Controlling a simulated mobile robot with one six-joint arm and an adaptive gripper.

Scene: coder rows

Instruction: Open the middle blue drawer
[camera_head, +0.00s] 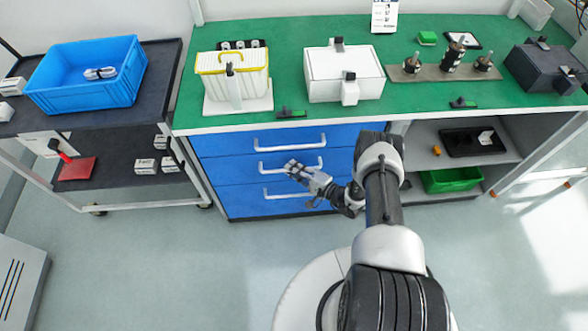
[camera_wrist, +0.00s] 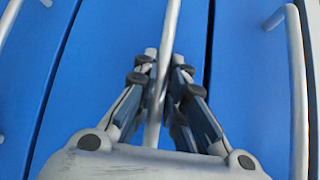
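The blue drawer unit under the green bench has three stacked drawers with pale bar handles. The middle blue drawer (camera_head: 226,172) looks flush with the ones above and below it. My gripper (camera_head: 291,166) is in front of it, at its handle. In the wrist view the middle drawer's handle (camera_wrist: 172,20) runs between the two fingers of my gripper (camera_wrist: 164,68). The fingers are drawn close together around the bar, one on each side, and look shut on it. Part of the handle is hidden behind the fingers.
The upper drawer (camera_head: 222,142) and lower drawer (camera_head: 236,202) have similar handles close by. An open shelf with a green bin (camera_head: 452,180) is to the right. A dark cart with a blue crate (camera_head: 85,98) stands left.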

